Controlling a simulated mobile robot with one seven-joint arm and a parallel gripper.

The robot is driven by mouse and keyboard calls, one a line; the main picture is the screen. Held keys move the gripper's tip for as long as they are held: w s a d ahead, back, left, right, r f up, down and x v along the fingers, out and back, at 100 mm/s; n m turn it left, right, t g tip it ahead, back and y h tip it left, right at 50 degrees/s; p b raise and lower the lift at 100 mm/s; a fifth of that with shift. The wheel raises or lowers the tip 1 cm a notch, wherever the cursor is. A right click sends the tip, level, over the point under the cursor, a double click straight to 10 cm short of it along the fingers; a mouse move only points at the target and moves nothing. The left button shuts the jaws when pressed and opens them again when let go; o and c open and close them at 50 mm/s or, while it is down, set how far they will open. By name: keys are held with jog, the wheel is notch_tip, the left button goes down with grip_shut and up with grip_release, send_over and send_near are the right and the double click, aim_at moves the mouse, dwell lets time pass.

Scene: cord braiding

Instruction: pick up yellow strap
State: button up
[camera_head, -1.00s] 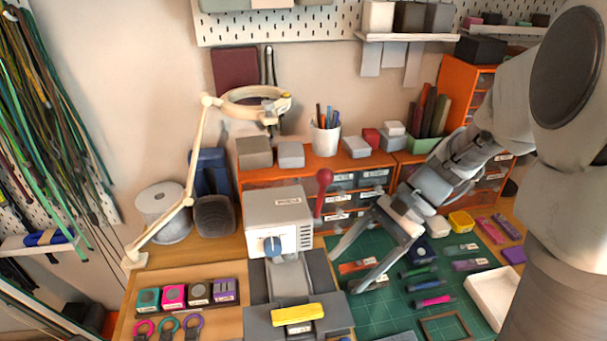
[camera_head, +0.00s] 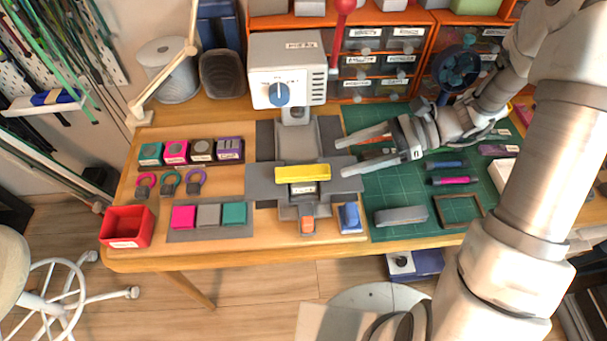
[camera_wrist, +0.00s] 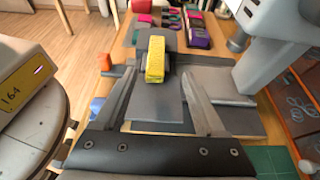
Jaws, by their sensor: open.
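The yellow strap (camera_head: 302,173) lies across the grey fixture (camera_head: 264,186) in front of the white machine, seen in the head view. In the wrist view the yellow strap (camera_wrist: 155,59) stands ahead, between the lines of the two fingers and beyond their tips. My gripper (camera_head: 340,157) is open and empty in the head view. Its fingers point left toward the strap, with their tips just right of it. In the wrist view my gripper (camera_wrist: 159,72) shows both fingers spread wide over the grey plates. No contact with the strap shows.
The white machine (camera_head: 288,68) with a blue knob stands behind the fixture. A small orange piece (camera_head: 307,222) and a blue piece (camera_head: 349,217) are in front. A red bin (camera_head: 127,227) stands at the table's left corner. The green mat (camera_head: 385,191) holds tools.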

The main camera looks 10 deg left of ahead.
aim_at(305, 171)
jog(key=x, duration=0.4)
jog(key=shift+b, duration=0.35)
jog(key=x, duration=0.1)
jog(key=b+x, duration=0.1)
jog(key=x, duration=0.3)
jog(key=shift+s+a+r+b, duration=0.15)
jog(key=shift+s+r+b, duration=0.05)
jog(key=shift+s+b, duration=0.2)
grip_shut()
